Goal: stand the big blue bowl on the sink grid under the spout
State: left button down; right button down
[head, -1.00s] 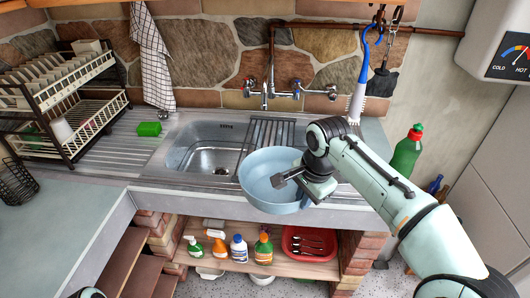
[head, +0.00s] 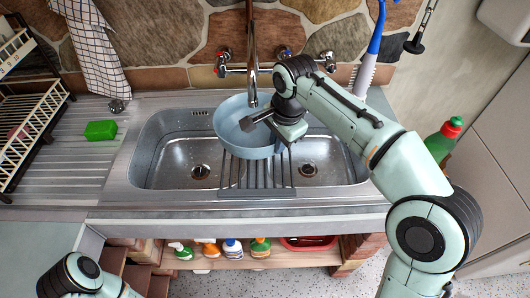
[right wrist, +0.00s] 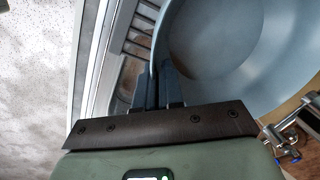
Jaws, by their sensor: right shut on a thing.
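The big blue bowl (head: 230,127) is upright over the back part of the sink grid (head: 257,182) in the head view. The grid's front bars show in front of it; I cannot tell whether its base touches them. The spout (head: 252,85) comes down at the bowl's back rim. My right gripper (head: 257,120) is shut on the bowl's right rim. In the right wrist view, its fingers (right wrist: 158,88) pinch the wall of the bowl (right wrist: 225,50). Only a part of my left arm shows at the lower left; its gripper is out of view.
Sink basins lie left (head: 165,150) and right (head: 325,155) of the grid. Taps (head: 285,55) are on the wall behind. A green sponge (head: 100,130) lies on the drainboard. A dish rack (head: 25,130) stands at left, a green bottle (head: 443,140) at right.

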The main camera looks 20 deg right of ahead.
jog(key=shift+s+f+b, duration=0.15)
jog(key=shift+f+b, duration=0.5)
jog(key=shift+f, duration=3.05)
jog(key=shift+f, duration=0.15)
jog(key=c, duration=1.3)
grip_release()
jog(key=shift+o, duration=0.2)
